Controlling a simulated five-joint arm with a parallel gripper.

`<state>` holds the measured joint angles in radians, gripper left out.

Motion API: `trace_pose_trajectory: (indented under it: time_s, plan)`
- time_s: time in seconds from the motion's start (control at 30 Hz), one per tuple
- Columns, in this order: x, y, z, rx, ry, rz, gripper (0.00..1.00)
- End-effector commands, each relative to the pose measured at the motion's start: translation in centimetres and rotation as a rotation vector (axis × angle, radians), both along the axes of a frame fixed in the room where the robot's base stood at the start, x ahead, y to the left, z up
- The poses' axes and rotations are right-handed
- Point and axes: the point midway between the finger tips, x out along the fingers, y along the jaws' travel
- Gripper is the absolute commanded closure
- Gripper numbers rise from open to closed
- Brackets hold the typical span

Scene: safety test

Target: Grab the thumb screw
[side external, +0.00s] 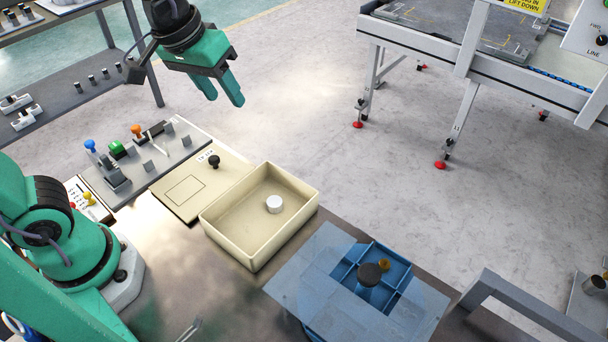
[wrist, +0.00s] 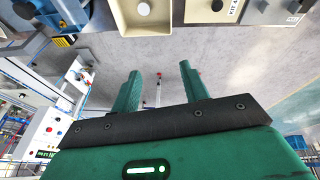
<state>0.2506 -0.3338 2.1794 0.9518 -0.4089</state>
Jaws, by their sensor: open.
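No part is labelled as the thumb screw, and I cannot tell for sure which one it is. A small brass-coloured knobbed part (side external: 384,264) sits in a compartment of the blue tray (side external: 405,309), beside a larger dark round-topped knob (side external: 369,273). A black knob (side external: 213,161) stands on the beige plate (side external: 180,207); it also shows at the top of the wrist view (wrist: 217,5). My gripper (side external: 225,96) is open and empty, high beyond the plate and well apart from these parts. Its two green fingers show spread in the wrist view (wrist: 160,74).
A cream bin (side external: 239,247) holds a white cylinder (side external: 274,204). A grey fixture board (side external: 126,182) with coloured knobs lies left of the plate. A conveyor frame (side external: 420,45) stands at the back right. Open floor lies between it and the bench.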

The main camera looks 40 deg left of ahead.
Motion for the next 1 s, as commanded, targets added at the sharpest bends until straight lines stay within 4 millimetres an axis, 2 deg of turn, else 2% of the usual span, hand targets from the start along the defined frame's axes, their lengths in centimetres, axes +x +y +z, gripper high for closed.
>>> trace_pose_trajectory:
  time_s: [0.2, 0.5, 0.8, 1.0]
  plan:
    - [3.0, -4.6, -0.8, -0.028, 0.073, 0.048, 0.55]
    - [6.0, -11.8, -3.2, -0.046, 0.165, 0.128, 0.55]
    - [7.3, -19.6, -7.1, -0.036, 0.249, 0.214, 0.55]
    - [7.1, -25.0, -10.5, -0.016, 0.296, 0.274, 0.55]
